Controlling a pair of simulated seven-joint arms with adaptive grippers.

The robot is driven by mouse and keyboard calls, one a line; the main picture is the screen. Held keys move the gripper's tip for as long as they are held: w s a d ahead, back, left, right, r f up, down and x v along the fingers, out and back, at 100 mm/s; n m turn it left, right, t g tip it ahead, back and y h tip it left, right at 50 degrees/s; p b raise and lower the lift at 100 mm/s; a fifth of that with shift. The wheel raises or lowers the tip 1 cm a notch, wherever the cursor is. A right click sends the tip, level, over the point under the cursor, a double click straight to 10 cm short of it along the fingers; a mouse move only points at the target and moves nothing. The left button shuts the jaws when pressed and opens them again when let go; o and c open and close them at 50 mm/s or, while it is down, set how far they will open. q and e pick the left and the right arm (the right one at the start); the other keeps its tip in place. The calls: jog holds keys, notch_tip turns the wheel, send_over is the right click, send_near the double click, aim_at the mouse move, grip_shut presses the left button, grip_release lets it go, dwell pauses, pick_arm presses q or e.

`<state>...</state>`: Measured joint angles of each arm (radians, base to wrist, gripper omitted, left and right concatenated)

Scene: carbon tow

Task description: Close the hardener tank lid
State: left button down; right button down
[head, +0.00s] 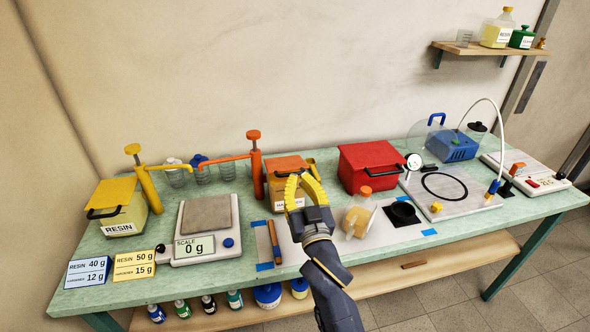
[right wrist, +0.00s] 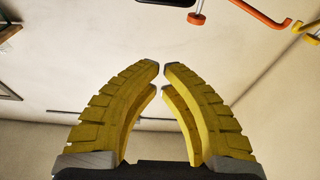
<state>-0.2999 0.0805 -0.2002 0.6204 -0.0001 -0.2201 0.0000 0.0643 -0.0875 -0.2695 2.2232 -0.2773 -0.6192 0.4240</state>
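The hardener tank (head: 280,199) is an orange-topped box with a white label, mostly covered by my gripper, near the middle of the table. Its orange lid (head: 284,164) shows above my fingers and appears to lie down on the tank, with a dark handle at its front. My right gripper (head: 298,178) is in front of the tank, pointing up and away. Its yellow fingers lean together with tips nearly meeting and nothing between them, as the right wrist view (right wrist: 161,66) shows. I cannot tell whether it touches the lid or handle. My left gripper is not in view.
An orange pump (head: 256,165) stands left of the tank and a red box (head: 366,168) right of it. A scale (head: 206,228), a yellow resin tank (head: 118,208) and a jar (head: 357,217) stand nearby. The right wrist view mostly shows wall.

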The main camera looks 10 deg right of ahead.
jog(key=x, duration=1)
jog(key=shift+w+d, duration=0.1)
jog(key=shift+d, duration=0.05)
jog(key=shift+s+f, duration=0.2)
jog(key=shift+f, duration=0.85)
jog(key=shift+s+f, duration=0.2)
jog(key=shift+f, duration=0.85)
